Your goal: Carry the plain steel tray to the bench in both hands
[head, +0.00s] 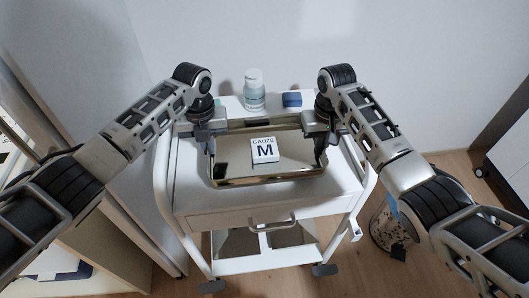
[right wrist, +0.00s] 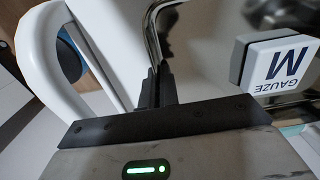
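The plain steel tray (head: 285,179) is shiny and rectangular, at the top of a white cart. I cannot tell whether it touches the cart top. A white box marked GAUZE M (head: 265,150) lies in it; the box also shows in the right wrist view (right wrist: 275,64). My left gripper (head: 210,146) is at the tray's left rim, its fingers close together on the rim. My right gripper (head: 319,146) is at the right rim; in the right wrist view its fingers (right wrist: 155,88) are shut on the rim. The bench is not clearly identifiable.
The white cart (head: 240,200) has raised side rails and a drawer. A pill bottle (head: 254,92) and a blue box (head: 291,100) stand behind the tray. A bin (head: 388,228) stands on the floor at right, a cabinet (head: 512,160) beyond. Shelving (head: 50,215) is close at left.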

